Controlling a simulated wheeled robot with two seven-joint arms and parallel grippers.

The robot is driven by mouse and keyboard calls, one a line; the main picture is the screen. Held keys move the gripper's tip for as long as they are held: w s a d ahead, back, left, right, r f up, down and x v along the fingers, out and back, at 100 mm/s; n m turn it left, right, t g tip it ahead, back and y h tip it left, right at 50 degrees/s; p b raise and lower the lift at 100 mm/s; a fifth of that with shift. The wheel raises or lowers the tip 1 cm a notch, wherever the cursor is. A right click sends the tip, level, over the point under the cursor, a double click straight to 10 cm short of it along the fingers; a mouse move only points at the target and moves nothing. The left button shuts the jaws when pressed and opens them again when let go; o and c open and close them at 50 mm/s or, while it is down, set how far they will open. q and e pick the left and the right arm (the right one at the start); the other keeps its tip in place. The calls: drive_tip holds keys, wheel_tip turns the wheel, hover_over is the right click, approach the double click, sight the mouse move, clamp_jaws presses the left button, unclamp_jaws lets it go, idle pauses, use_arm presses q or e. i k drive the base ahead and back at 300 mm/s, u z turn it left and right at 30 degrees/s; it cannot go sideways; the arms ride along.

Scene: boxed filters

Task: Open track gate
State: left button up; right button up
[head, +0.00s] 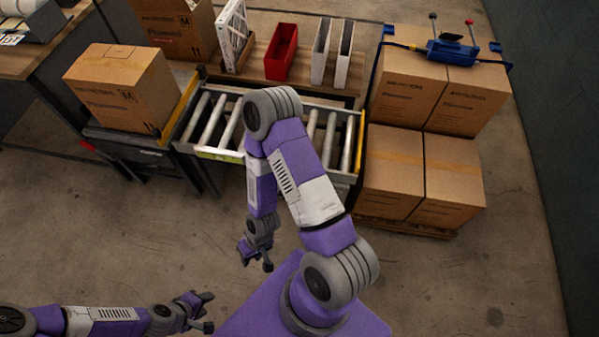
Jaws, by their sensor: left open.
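A roller track (205,118) with a metal frame and pale rollers runs across the middle, partly hidden behind my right arm. A yellow strip (220,155) lies along its front edge, and a yellow side piece (187,97) stands at its left end, beside a dark stand. I cannot tell which part is the gate. My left gripper (208,312) is open and empty over the floor at the bottom left, well apart from the track. My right gripper (257,265) hangs in front of the track, over the floor, and looks open and empty.
A cardboard box (122,88) sits on the dark stand left of the track. Stacked boxes (410,90) stand on a pallet at right, with a blue strapping tool (450,52) on top. A red bin (281,52) stands behind the track. Floor in front is clear.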

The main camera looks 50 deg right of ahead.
sight(163, 137)
drive_tip(key=u, duration=0.25)
drive_tip(key=k, duration=1.3)
drive_tip(key=u, duration=0.95)
drive_tip(key=i, duration=1.7)
drive_tip(key=z, duration=0.7)
drive_tip(key=i, duration=1.25)
drive_tip(key=z, duration=1.25)
